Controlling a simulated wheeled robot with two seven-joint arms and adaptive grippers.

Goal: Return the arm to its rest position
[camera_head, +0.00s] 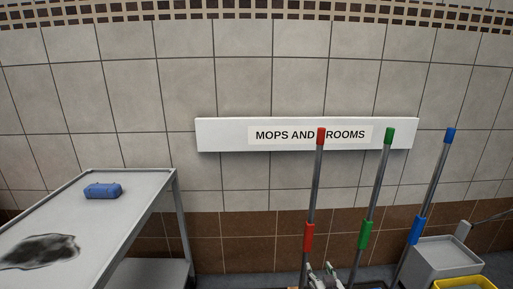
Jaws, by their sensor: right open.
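My right gripper (320,270) shows at the bottom edge of the head view, right of centre. Only its fingertips are in the frame, and they are apart. It is close to the lower part of the red-topped pole (312,195) in the picture; I cannot tell whether they touch. Most of the right arm is out of the frame. My left gripper is not in view.
A grey metal table (140,188) on the left bears a blue block (103,190) and a dark stain (40,250). Green-topped (377,190) and blue-topped (435,185) poles lean by a grey bucket (445,252) and a yellow bucket (465,283). A sign (225,134) reads "MOPS AND BROOMS", partly covered.

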